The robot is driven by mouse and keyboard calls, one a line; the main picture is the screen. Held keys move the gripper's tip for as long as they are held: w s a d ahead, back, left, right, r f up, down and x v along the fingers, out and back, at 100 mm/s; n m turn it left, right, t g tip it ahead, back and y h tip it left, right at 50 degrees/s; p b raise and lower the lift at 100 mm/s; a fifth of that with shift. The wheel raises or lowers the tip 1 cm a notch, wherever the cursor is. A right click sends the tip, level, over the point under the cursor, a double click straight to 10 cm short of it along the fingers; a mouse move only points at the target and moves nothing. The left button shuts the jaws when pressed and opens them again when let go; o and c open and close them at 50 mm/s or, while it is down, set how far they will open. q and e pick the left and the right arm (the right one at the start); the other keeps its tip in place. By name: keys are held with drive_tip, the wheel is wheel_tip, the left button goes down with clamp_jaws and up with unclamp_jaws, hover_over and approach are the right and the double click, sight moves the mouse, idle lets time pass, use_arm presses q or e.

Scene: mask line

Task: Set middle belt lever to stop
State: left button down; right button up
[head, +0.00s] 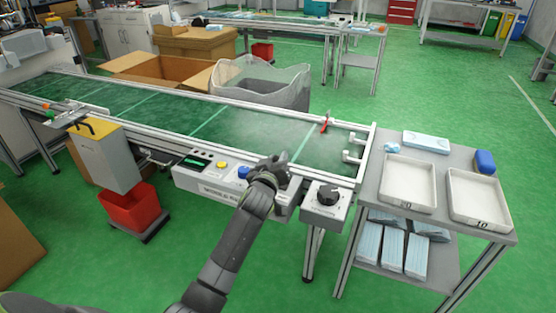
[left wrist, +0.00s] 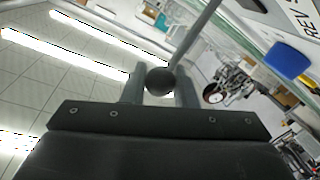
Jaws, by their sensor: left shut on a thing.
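The middle belt lever shows in the left wrist view as a dark round knob (left wrist: 160,82) on a grey rod that runs up to the right. My left gripper (left wrist: 160,88) is shut on the lever, with a finger on each side of the knob. In the head view my left gripper (head: 274,167) is at the belt's front control panel (head: 207,180), right of the blue button (head: 243,172), and hides the lever. The panel's markings at the lever are covered or too small to read. My right gripper is not in view.
The green belt (head: 235,122) lies behind the panel. A black dial (head: 328,195) sits right of my gripper, and a yellow button (head: 222,165) is to its left. A grey table with white trays (head: 407,184) stands at the right. A red bin (head: 131,207) is on the floor at left.

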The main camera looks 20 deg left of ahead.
use_arm(q)
drive_tip(key=c, duration=1.2)
unclamp_jaws()
drive_tip(key=shift+a+f, duration=0.1)
drive_tip(key=shift+a, duration=0.05)
drive_tip(key=shift+s, duration=0.65)
drive_tip(key=s+p, duration=0.1)
drive_tip(key=s, duration=0.4)
drive_tip(key=s+d+p, duration=0.1)
drive_tip(key=s, duration=0.4)
drive_tip(key=s+d+r+p, duration=0.1)
drive_tip(key=s, duration=0.5)
drive_tip(key=shift+r, duration=0.1)
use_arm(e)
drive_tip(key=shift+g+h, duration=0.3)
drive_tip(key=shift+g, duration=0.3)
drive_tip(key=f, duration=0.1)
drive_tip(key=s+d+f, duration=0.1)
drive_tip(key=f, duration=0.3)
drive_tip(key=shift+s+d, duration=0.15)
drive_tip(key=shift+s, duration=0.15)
